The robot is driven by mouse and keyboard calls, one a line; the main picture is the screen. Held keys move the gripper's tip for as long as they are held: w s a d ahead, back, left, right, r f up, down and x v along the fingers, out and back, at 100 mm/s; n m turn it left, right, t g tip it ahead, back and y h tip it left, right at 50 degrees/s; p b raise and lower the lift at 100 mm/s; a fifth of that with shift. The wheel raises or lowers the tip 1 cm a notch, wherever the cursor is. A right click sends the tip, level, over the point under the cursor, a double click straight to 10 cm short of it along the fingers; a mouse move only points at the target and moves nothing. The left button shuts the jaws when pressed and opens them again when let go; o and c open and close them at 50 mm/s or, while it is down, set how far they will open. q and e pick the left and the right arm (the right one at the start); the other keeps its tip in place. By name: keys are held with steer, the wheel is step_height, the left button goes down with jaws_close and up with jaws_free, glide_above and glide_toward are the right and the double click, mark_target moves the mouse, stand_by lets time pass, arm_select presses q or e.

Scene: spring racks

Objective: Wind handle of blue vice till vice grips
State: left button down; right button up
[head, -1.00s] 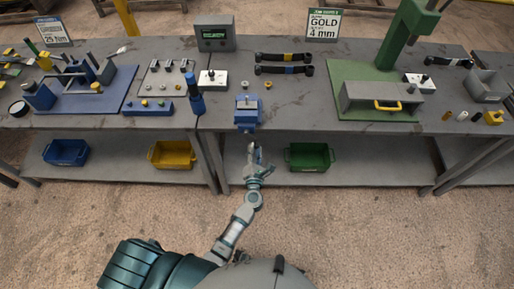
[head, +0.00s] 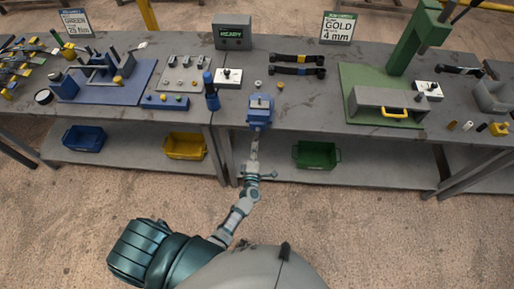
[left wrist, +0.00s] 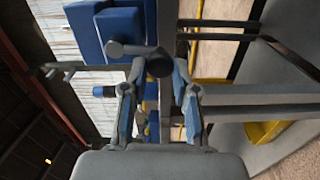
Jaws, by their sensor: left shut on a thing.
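The blue vice (head: 259,112) stands at the front edge of the bench in the head view. It also shows in the left wrist view (left wrist: 118,32) at the top left, turned sideways. Its grey handle (left wrist: 160,63) sticks out toward my left gripper (left wrist: 158,88). My left gripper is shut on the handle, its two fingers on either side of it. In the head view the left gripper (head: 255,141) is just in front of and below the vice, small and partly blended with the bench edge. The vice jaws' gap cannot be made out. My right gripper is not in view.
A dark blue cylinder (head: 211,92) stands left of the vice, near a white switch box (head: 229,77). A display reading READY (head: 232,38) stands behind. The yellow bin (head: 186,146) and green bin (head: 317,155) sit on the lower shelf. The floor in front is clear.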

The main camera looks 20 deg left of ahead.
arm_select(q)
steer(key=shift+s+a+f+m+p, duration=0.25)
steer(key=shift+a+m+p, duration=0.1)
steer(key=shift+m, duration=0.35)
steer(key=c, duration=0.9)
jaws_free()
steer(key=shift+c, duration=0.2)
steer(key=shift+o, duration=0.5)
steer(key=shift+r, duration=0.15)
steer(key=v, duration=1.2)
